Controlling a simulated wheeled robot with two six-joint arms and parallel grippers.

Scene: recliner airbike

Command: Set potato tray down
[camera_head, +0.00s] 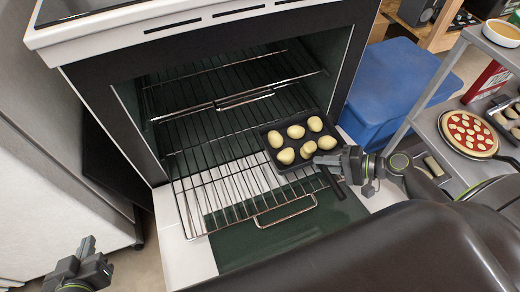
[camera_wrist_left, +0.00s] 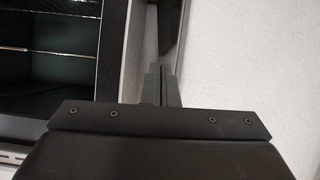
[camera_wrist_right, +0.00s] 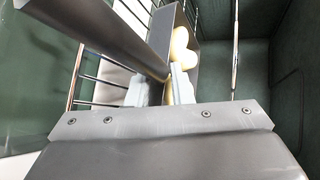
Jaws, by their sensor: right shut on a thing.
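The black potato tray (camera_head: 272,152), with several pale potatoes (camera_head: 307,148) in it, is over the right front part of the pulled-out oven rack (camera_head: 228,190). I cannot tell whether its underside touches the wires. My right gripper (camera_head: 338,162) is shut on the tray's near right edge. In the right wrist view, the tray wall (camera_wrist_right: 163,50) runs between the fingers (camera_wrist_right: 160,90), with some potatoes (camera_wrist_right: 182,50) beyond; the rest is hidden. My left gripper (camera_head: 86,250) is empty and away from the tray, at lower left. Its fingers (camera_wrist_left: 161,85) are together in the left wrist view.
The oven door (camera_head: 265,235) lies open below the rack. Another rack (camera_head: 215,80) is higher inside the oven. A blue bin (camera_head: 390,85) and a shelf with a pizza (camera_head: 468,133) stand to the right. The rack's left side is clear.

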